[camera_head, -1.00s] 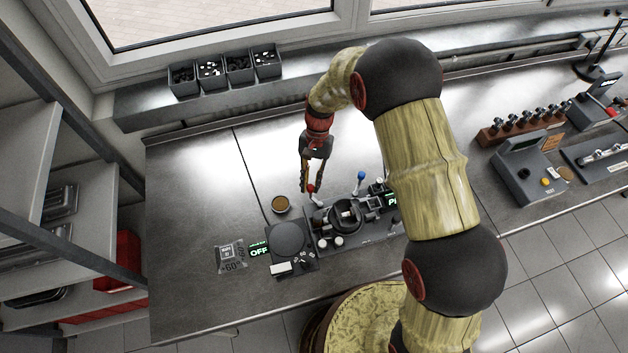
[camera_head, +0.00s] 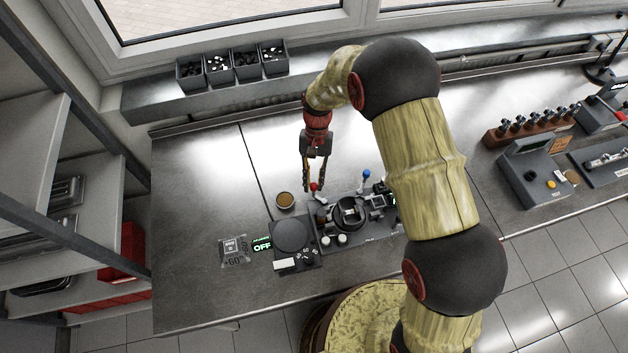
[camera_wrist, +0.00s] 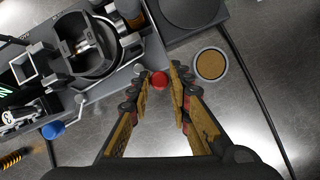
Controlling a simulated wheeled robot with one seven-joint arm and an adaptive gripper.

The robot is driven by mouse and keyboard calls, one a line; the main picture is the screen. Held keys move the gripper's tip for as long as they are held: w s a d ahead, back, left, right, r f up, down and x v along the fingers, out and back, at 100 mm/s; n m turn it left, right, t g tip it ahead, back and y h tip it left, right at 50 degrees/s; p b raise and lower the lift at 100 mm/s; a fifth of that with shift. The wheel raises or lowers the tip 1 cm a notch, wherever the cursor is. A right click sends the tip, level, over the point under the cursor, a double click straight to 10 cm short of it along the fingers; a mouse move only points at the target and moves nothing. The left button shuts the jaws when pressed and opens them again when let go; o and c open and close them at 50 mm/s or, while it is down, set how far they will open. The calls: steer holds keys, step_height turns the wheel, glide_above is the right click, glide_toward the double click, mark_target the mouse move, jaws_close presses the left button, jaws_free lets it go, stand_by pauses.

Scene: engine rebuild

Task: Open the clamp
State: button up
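The clamp fixture (camera_head: 350,212) is a dark block with a round black holder on the bench; the holder also shows in the wrist view (camera_wrist: 88,52). A lever with a red knob (camera_head: 315,187) stands at its left back corner. My gripper (camera_head: 313,187) is at this lever with its fingers apart. In the wrist view the red knob (camera_wrist: 159,80) lies between the open fingertips (camera_wrist: 157,75), with a visible gap on at least the left side. A second lever with a blue knob (camera_head: 366,174) stands to the right; it also shows in the wrist view (camera_wrist: 53,130).
A dark unit with a round plate (camera_head: 290,233) and an OFF display (camera_head: 262,244) stands left of the fixture. A small brown-filled round cup (camera_head: 285,199) is close to the gripper. Bins (camera_head: 232,64) stand on the back ledge.

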steer(key=o, duration=0.4)
steer(key=v, duration=1.2)
stand_by(0.4)
steer(key=s+d+r+t+b, duration=0.3)
steer(key=s+d, duration=0.3)
steer(key=s, duration=0.2)
steer(key=s+d+r+t+b, duration=0.3)
steer(key=s+d+b, duration=0.3)
steer(key=s+d, duration=0.1)
steer(key=s+d+r+n+t+b, duration=0.1)
steer(key=s+d+r+t+b, duration=0.2)
steer(key=s, duration=0.5)
steer(key=shift+s+d+r+t+b, duration=0.15)
steer(key=shift+d+t+b, duration=0.15)
steer(key=shift+d+b, duration=0.5)
steer(key=shift+s+d+f+t+b, duration=0.15)
steer(key=shift+d+t+b, duration=0.25)
steer(key=shift+d, duration=0.6)
